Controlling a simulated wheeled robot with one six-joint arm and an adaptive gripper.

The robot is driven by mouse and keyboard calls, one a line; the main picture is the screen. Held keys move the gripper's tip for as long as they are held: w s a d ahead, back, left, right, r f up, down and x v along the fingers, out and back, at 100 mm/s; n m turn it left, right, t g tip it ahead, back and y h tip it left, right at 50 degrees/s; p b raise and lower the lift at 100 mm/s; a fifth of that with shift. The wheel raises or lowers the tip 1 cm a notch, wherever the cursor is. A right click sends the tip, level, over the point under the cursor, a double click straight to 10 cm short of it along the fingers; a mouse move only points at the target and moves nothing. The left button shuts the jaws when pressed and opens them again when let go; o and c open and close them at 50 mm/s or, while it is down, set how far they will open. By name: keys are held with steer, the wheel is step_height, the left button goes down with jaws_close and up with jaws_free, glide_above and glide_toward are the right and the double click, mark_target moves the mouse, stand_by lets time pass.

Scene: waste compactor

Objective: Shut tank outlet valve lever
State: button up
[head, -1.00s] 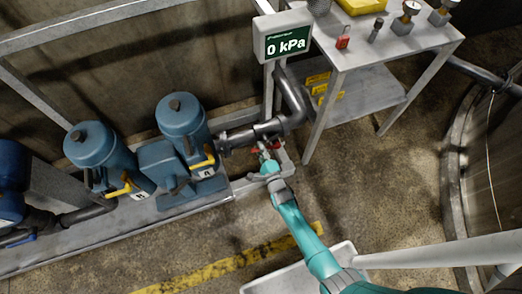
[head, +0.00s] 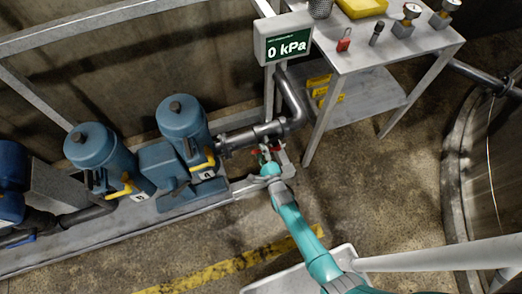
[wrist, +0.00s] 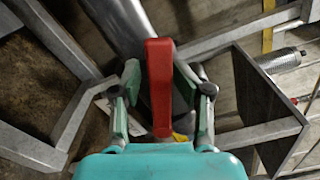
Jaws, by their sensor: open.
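The red lever (wrist: 160,85) stands upright in the middle of the wrist view, between the two green-padded fingers of my gripper (wrist: 159,80). The fingers are spread, with a gap visible on either side of the lever. A grey pipe (wrist: 118,25) runs behind it. In the head view my gripper (head: 268,158) is at the low end of the grey pipe (head: 292,105), below the pressure display. Only small bits of red (head: 254,152) show there around the fingers; the valve body is mostly hidden.
A display (head: 284,42) reads 0 kPa. Blue pumps (head: 184,125) with yellow levers (head: 204,160) stand to the left. A metal table (head: 395,45) with gauges and a red padlock (head: 344,40) stands to the right. A large round tank (head: 490,180) is at far right.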

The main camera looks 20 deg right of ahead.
steer(key=s, duration=0.8)
